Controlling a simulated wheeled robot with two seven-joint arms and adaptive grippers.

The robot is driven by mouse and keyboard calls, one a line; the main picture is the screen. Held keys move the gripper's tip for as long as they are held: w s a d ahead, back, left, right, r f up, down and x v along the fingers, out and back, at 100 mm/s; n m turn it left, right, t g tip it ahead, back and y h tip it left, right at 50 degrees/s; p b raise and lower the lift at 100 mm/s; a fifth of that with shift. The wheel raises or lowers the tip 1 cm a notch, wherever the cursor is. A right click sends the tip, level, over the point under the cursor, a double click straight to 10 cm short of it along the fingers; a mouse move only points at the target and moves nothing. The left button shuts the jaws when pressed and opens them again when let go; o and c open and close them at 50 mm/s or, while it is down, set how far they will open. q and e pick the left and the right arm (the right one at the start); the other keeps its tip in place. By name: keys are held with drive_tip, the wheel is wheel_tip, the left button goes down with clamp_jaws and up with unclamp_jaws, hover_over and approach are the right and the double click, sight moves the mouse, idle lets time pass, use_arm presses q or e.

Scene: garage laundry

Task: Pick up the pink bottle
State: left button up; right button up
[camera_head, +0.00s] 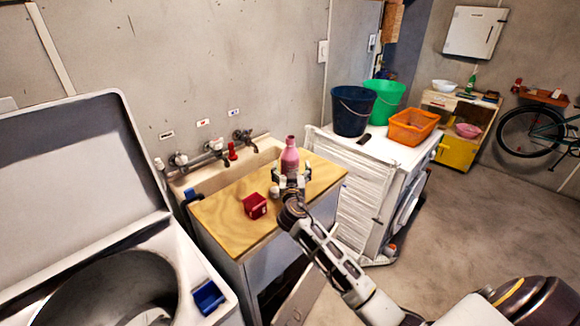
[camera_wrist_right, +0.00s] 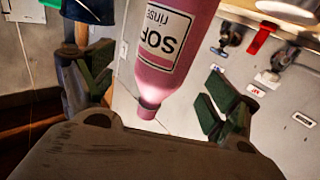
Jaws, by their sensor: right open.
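The pink bottle (camera_head: 289,158) stands upright on the wooden counter top (camera_head: 228,213) beside the sink. In the right wrist view the pink bottle (camera_wrist_right: 172,52) appears upside down, with its label showing, between the two fingers. My right gripper (camera_head: 291,180) is at the bottle, its fingers apart on either side of it. The right gripper (camera_wrist_right: 155,90) is open in the wrist view, with a visible gap between the bottle and each finger. My left gripper is not in view.
A red box (camera_head: 255,206) and a small white item (camera_head: 274,192) are near the bottle. The sink (camera_head: 190,180) with taps lies behind. A white washer (camera_head: 385,150) at right bears a dark bucket (camera_head: 352,112), green bucket (camera_head: 385,100) and orange basket (camera_head: 413,127).

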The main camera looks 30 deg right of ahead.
sight(290, 166)
drive_tip(key=shift+w+d, duration=0.1)
drive_tip(key=shift+w, duration=0.25)
drive_tip(key=shift+w+d, duration=0.1)
drive_tip(key=shift+w, duration=0.05)
drive_tip(key=shift+p+x, duration=0.45)
drive_tip(key=shift+x, duration=0.5)
drive_tip(key=shift+w+d+f, duration=0.1)
drive_tip(key=shift+w, duration=0.35)
drive_tip(key=shift+w+d+f, duration=0.1)
drive_tip(key=shift+w+d, duration=0.05)
drive_tip(key=shift+w, duration=0.35)
drive_tip(key=shift+w+d, duration=0.15)
drive_tip(key=shift+w, duration=0.15)
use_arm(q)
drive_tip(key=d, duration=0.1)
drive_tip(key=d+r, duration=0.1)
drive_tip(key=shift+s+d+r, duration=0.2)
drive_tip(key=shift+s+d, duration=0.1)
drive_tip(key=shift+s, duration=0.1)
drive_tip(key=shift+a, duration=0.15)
